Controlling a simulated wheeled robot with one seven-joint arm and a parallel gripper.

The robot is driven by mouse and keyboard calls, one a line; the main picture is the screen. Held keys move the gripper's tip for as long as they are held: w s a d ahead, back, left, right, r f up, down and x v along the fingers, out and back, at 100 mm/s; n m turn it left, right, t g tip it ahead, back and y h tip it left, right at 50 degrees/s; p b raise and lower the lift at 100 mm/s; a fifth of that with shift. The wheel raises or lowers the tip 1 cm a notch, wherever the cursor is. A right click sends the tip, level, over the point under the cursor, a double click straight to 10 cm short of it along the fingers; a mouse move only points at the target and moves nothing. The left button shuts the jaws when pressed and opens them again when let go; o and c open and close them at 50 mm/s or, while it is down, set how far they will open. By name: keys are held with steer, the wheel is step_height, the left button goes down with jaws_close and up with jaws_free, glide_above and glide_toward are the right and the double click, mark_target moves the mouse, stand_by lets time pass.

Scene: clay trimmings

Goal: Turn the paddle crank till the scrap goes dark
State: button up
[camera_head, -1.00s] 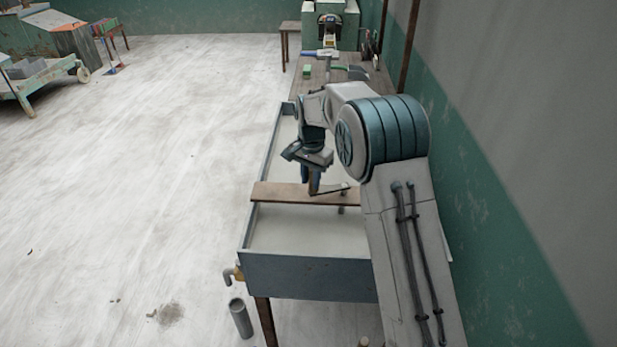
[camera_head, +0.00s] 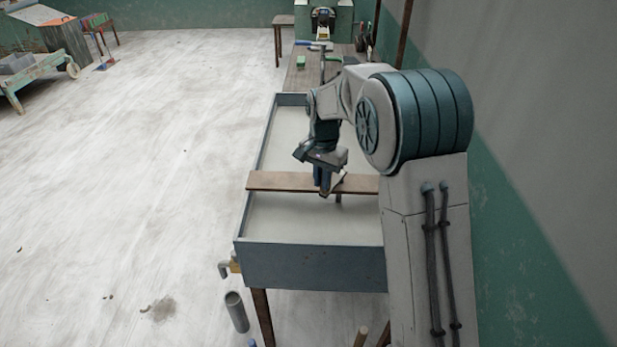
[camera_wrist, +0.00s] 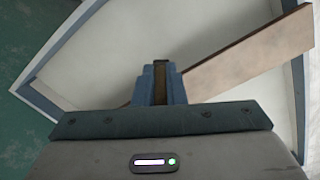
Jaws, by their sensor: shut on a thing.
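The blue-grey trough (camera_head: 312,265) stands on wooden legs, filled with a flat, pale grey surface (camera_head: 290,221) that I take for the scrap. It looks pale, not dark. A brown wooden board (camera_head: 280,181) lies across it and shows in the wrist view (camera_wrist: 250,52). My gripper (camera_head: 325,190) points down just over the board, shut on the brown crank handle (camera_wrist: 160,78). A short shaft (camera_head: 338,198) shows below the board's near edge. My fingers and wrist hide most of the crank. The paddle is not visible.
A workbench with a green block (camera_head: 301,62) and tools stands beyond the trough. The green and grey wall is close on the right. The floor at left is mostly open.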

steer(key=shift+d+r, duration=0.2)
steer(key=shift+d, duration=0.5)
steer(key=shift+d+r, duration=0.15)
steer(key=shift+d, duration=0.5)
jaws_close()
steer(key=shift+w+a, duration=0.1)
steer(key=w+d+p, duration=0.1)
steer(key=w+d, duration=0.1)
steer(key=d, duration=0.4)
steer(key=shift+w+f, duration=0.25)
steer(key=shift+f, duration=0.1)
steer(key=shift+d, duration=0.15)
steer(key=shift+w+d+p, duration=0.45)
steer(key=shift+w+d, duration=0.15)
steer(key=shift+w, duration=0.2)
steer(key=shift+w+d+p, duration=0.4)
steer(key=shift+w+d, duration=0.15)
steer(key=shift+w, duration=0.2)
